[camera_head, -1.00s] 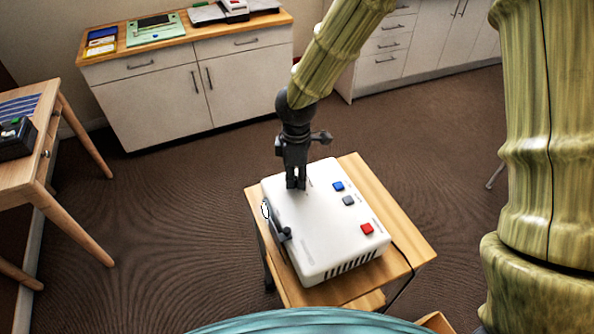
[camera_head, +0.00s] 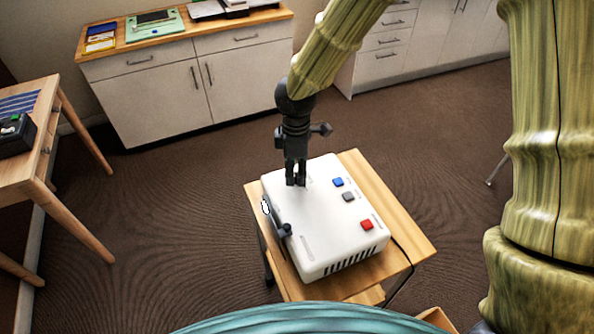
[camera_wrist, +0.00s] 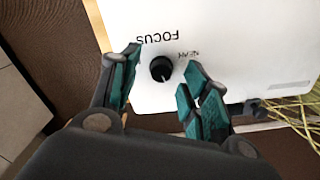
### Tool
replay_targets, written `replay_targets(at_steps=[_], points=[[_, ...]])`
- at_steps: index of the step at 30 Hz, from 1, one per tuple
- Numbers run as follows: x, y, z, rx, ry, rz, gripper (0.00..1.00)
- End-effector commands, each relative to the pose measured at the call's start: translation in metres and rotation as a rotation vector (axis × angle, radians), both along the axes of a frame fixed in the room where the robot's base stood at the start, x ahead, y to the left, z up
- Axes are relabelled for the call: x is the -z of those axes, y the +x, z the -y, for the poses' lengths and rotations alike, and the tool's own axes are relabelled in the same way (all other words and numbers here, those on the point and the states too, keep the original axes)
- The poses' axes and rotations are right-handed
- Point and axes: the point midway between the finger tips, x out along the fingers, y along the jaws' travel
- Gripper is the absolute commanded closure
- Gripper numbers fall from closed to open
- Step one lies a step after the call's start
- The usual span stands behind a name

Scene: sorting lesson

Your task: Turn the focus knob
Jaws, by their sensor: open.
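The focus knob (camera_wrist: 161,69) is a small black round knob on the white projector, below the printed word FOCUS in the wrist view. The projector (camera_head: 318,240) is a white box with blue, grey and red buttons on its top. My gripper (camera_wrist: 158,74) is open, with one teal-padded finger to the left of the knob and the other to its right in the wrist view. A gap shows between the knob and each finger. In the head view my gripper (camera_head: 296,182) points down at the projector's far left part, and the knob is hidden there.
The projector stands on a small wooden table (camera_head: 405,243) with a cable at its right. A black lever-like part (camera_head: 284,230) sticks out at the projector's left side. A wooden desk (camera_head: 45,190) is at left, cabinets (camera_head: 165,105) at the back. The floor between is clear.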

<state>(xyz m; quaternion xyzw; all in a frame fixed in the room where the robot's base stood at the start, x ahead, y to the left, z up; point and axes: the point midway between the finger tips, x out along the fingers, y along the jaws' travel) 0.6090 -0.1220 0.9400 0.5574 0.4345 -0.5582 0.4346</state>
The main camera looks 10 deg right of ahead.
Motion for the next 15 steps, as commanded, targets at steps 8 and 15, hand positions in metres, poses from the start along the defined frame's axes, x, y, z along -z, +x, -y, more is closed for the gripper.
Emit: replay_targets(at_steps=[8,15], points=[[-0.048,0.001,0.000,0.002,0.003,0.004,0.54],[-0.087,0.001,0.000,0.002,0.002,0.003,0.54]])
